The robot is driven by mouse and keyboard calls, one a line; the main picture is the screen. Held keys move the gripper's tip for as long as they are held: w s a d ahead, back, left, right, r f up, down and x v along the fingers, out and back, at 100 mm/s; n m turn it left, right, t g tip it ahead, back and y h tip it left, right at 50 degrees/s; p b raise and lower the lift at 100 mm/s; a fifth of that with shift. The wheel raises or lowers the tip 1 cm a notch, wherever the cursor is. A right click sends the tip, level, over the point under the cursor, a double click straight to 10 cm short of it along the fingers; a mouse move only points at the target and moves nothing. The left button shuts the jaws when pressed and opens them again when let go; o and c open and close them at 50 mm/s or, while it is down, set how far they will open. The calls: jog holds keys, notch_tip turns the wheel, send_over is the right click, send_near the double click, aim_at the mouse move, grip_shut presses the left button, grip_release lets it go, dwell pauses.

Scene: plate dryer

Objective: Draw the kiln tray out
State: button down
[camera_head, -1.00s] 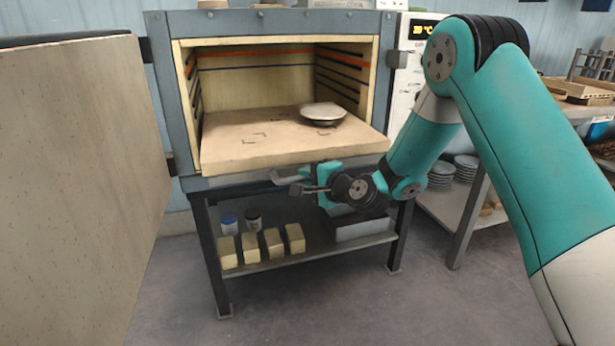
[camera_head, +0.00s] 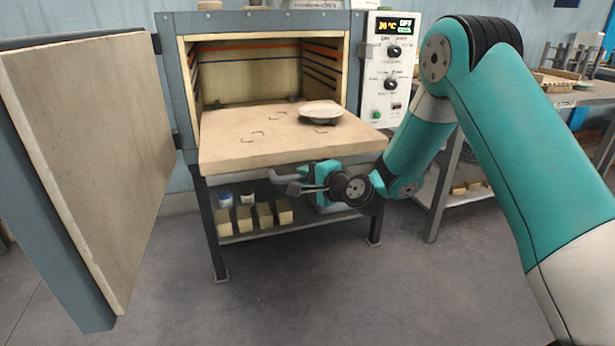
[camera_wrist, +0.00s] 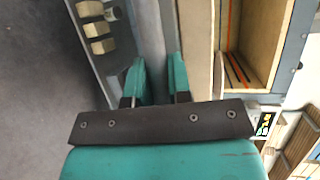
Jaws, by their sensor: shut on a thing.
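The kiln tray (camera_head: 270,152) is a thick pale slab, drawn partly out of the open kiln chamber. Its front portion sticks out past the kiln's front, and its back part lies inside. A round grey-white plate (camera_head: 321,113) rests on its right side. My gripper (camera_head: 297,182) is just under the tray's front edge, shut on the grey tray handle (camera_head: 277,175). In the wrist view, the two teal fingers of my gripper (camera_wrist: 156,80) stand on either side of a grey bar. The tray's pale edge (camera_wrist: 196,45) shows beside it. The exact finger contact is partly hidden.
The kiln door (camera_head: 95,150) stands wide open at left. The control panel (camera_head: 389,75) is on the kiln's right. Pale blocks (camera_head: 264,215) and jars sit on the stand's shelf below. A shelf table (camera_head: 580,97) stands at right. The floor in front is clear.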

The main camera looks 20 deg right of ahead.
jog(key=c, duration=1.1)
grip_release()
jog(key=shift+o, duration=0.2)
jog(key=b+v, duration=1.3)
jog(key=v, duration=0.4)
jog(key=shift+s, duration=0.2)
jog(key=shift+d, duration=0.1)
